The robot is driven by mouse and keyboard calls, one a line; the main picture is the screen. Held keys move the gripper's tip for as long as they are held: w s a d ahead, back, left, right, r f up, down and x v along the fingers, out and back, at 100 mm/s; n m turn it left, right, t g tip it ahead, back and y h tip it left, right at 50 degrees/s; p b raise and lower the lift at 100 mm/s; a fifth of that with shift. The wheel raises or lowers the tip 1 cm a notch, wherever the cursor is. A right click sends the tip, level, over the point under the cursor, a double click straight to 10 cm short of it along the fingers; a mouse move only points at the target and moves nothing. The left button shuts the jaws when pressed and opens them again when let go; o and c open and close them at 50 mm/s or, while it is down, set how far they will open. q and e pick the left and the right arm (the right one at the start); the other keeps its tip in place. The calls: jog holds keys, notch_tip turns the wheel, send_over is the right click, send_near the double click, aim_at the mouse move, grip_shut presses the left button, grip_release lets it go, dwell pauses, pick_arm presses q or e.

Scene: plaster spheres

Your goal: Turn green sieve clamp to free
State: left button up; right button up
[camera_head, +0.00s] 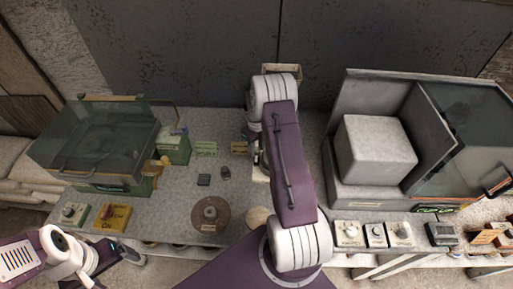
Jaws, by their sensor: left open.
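A green machine (125,186) with a raised clear lid (97,138) stands at the left of the bench. A green box (174,150) joins its back right, with small yellow fittings (160,165) beside it. In front is a green panel with a pale round knob (72,213). I cannot tell which of these is the sieve clamp, or read its setting. My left gripper (121,253) is open and empty at the lower left, in front of the bench and below the panels. My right gripper (257,158) is mostly hidden beside my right arm, over the middle of the bench; its jaws are unclear.
A grey cabinet (374,193) holding a pale block (375,149) fills the right, with white knob boxes (348,235) in front.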

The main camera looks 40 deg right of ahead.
aim_at(257, 149)
jog(key=shift+o, duration=0.9)
jog(key=shift+r, duration=0.35)
notch_tip(257, 149, up, 8)
jog(key=b, duration=0.2)
jog(key=shift+r, duration=0.2)
jog(key=shift+s, duration=0.1)
